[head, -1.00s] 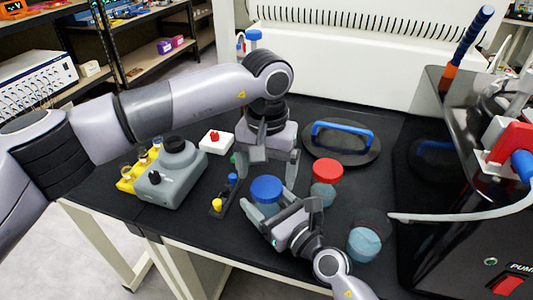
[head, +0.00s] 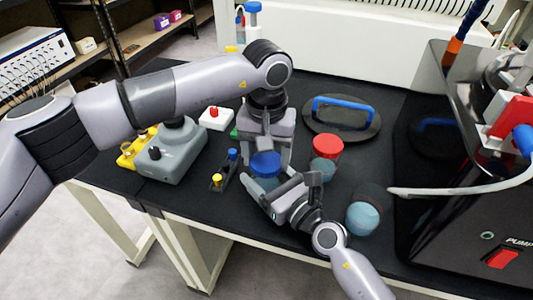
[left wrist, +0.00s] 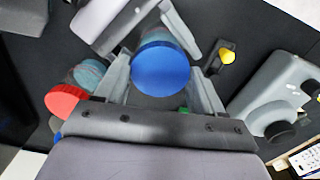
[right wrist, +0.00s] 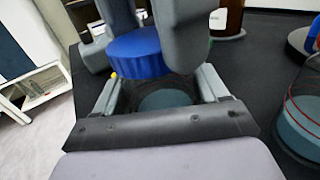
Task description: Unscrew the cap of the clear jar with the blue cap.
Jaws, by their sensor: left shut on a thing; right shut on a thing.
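The clear jar (head: 264,184) with the blue cap (head: 265,163) stands on the black bench in the head view. My left gripper (head: 267,152) points down from above and is shut on the blue cap, with a finger on each side; the cap (left wrist: 161,68) fills the space between its fingers in the left wrist view. My right gripper (head: 266,190) is shut on the jar's body from the front. In the right wrist view the jar (right wrist: 165,98) shows between its fingers, below the cap (right wrist: 138,52). I cannot tell whether the cap is still threaded.
A red-capped jar (head: 326,157) stands close on the right. Another clear jar (head: 363,218) is farther right, near the black pump unit (head: 465,220). A small rack (head: 224,172) and a grey device (head: 175,150) stand left. A round lid with a blue handle (head: 342,118) lies behind.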

